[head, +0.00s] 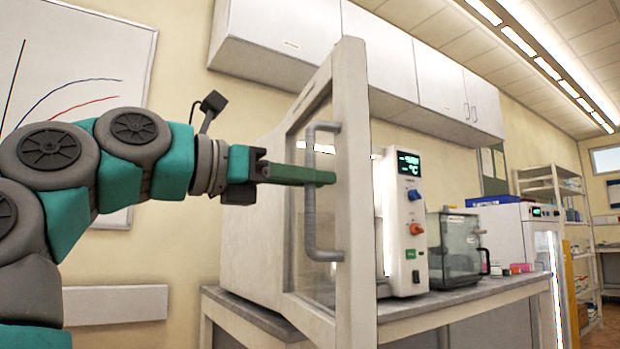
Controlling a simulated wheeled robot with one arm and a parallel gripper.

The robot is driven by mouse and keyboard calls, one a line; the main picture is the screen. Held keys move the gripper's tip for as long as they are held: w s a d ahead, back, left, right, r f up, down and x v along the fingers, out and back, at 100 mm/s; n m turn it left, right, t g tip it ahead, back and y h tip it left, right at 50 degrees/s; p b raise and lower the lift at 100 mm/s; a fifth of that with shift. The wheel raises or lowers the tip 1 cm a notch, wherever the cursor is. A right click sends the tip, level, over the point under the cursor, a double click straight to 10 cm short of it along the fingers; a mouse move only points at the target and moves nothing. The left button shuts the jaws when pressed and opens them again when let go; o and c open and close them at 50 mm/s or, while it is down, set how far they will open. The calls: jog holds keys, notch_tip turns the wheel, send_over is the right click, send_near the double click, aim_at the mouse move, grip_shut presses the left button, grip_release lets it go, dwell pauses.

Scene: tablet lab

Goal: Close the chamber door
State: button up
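The chamber door (352,200) is a pale framed door with a glass pane. It stands swung open toward me, in front of the white chamber (255,235) on the bench. A grey vertical bar handle (310,215) is fixed to the door. My gripper (326,177) reaches in from the left, with its green fingers level across the upper part of the handle. The fingers overlap in this side view. I cannot tell whether they are apart or closed, or whether they touch the bar or the door frame.
The chamber's control panel (408,215) has a lit display and knobs. A glass-fronted box (455,248) stands right of it on the grey bench (470,297). Wall cabinets (290,28) hang above. Shelving (560,200) stands at the far right.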

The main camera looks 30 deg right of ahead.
grip_shut()
dwell(1.0)
